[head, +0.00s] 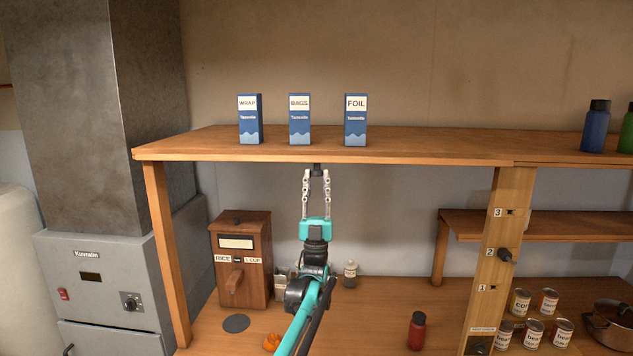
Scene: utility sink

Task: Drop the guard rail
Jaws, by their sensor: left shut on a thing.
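My left gripper (316,176) is raised in the middle of the head view, pointing up at the underside of the wooden shelf (410,151). Its two fingers are closed around a small dark knob (317,168) just below the shelf's front edge. Whether the knob is fixed to the shelf is hard to tell. No part stands out clearly as a guard rail. A wooden post (489,270) on the right has slots marked 3, 2 and 1, with a dark peg (505,255) at slot 2. My right gripper is not in view.
Blue boxes marked WRAP (250,120), BAGS (299,120) and FOIL (355,120) stand upright on the shelf. Below are a wooden rice dispenser (241,258), a red bottle (417,331), several cans (534,333) and a pot (611,326). A grey unit (98,285) stands at left.

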